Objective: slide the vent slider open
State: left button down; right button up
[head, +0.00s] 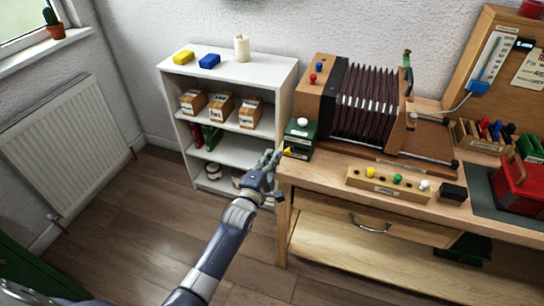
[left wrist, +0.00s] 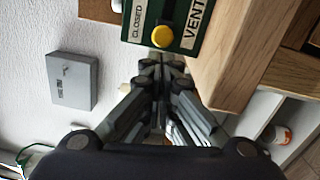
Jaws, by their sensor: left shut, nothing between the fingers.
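The vent slider is a green box (head: 299,138) at the left end of the wooden workbench, with a yellow knob (head: 288,151) on its front. In the left wrist view the green panel (left wrist: 207,12) has a dark slot and labels reading "CLOSED" and "VENT". The yellow knob (left wrist: 162,37) sits at the near end of the visible slot. The panel's far part is cut off by the frame edge. My left gripper (head: 277,155) is shut and empty, its fingertips (left wrist: 162,66) just short of the knob, with no clear contact. My right gripper is not in view.
The workbench (head: 325,168) corner is close beside my left gripper. A white shelf (head: 228,150) with boxes stands behind it. A bellows device (head: 365,103) and a wooden strip with coloured knobs (head: 385,186) are on the bench. The floor at left is clear.

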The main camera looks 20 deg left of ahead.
aim_at(292, 150)
pick_arm(q)
jog(key=d, duration=0.5)
jog(key=shift+d, duration=0.1)
dwell(0.4)
jog(key=shift+a, duration=0.2)
